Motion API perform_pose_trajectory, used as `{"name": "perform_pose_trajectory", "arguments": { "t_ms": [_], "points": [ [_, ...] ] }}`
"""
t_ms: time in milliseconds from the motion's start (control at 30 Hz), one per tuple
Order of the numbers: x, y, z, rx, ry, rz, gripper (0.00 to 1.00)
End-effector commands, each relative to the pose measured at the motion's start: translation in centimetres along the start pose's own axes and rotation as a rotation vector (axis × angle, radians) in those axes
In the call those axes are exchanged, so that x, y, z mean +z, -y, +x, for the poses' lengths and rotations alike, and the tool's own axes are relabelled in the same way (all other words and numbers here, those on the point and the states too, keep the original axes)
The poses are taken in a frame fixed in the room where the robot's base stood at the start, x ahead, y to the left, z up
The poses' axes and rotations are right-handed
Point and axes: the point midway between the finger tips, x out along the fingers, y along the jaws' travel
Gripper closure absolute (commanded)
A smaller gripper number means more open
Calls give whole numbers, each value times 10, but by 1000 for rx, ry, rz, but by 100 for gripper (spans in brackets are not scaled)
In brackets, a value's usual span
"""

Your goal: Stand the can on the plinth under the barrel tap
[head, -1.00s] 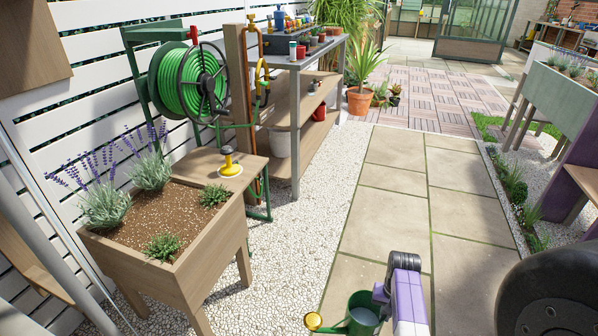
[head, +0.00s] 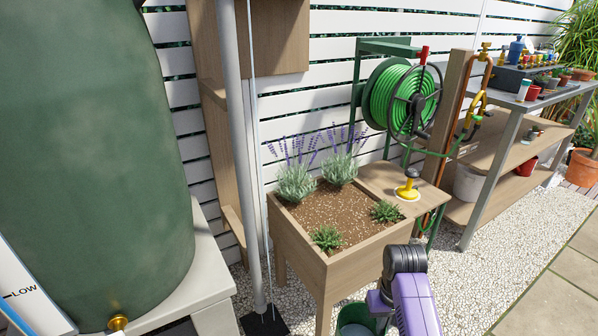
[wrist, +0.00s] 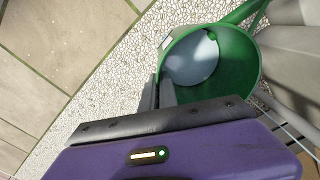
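The green watering can (head: 356,318) shows at the bottom of the head view, beside my gripper, mostly cut off by the frame. In the wrist view I look into the can (wrist: 240,75); a pale bluish-grey patch shows inside, and I cannot tell whether it is water. My gripper (wrist: 160,92) has its two fingers close together at the can's rim, shut on it. The big green barrel (head: 100,150) fills the left of the head view. Its brass tap (head: 118,322) is at the bottom edge. The plinth under the tap is out of view.
The barrel rests on a pale grey stand (head: 205,275). A wooden planter (head: 345,262) with lavender stands between it and the hose reel (head: 400,98). A grey downpipe (head: 243,150) is beside the barrel. Gravel (head: 500,250) and paving (head: 560,290) are clear at right.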

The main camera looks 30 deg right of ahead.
Motion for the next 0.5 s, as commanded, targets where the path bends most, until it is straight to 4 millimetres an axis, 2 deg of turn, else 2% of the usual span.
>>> {"name": "perform_pose_trajectory", "arguments": {
  "t_ms": [33, 200, 400, 500],
  "points": [
    [-6, 24, -9, -2, -6, -51, 100],
    [-11, 93, -27, -2, -5, -191, 100],
    [-7, 149, -39, -2, -4, -305, 100],
    [-3, 169, -42, -2, -4, -345, 100]
  ]
}}
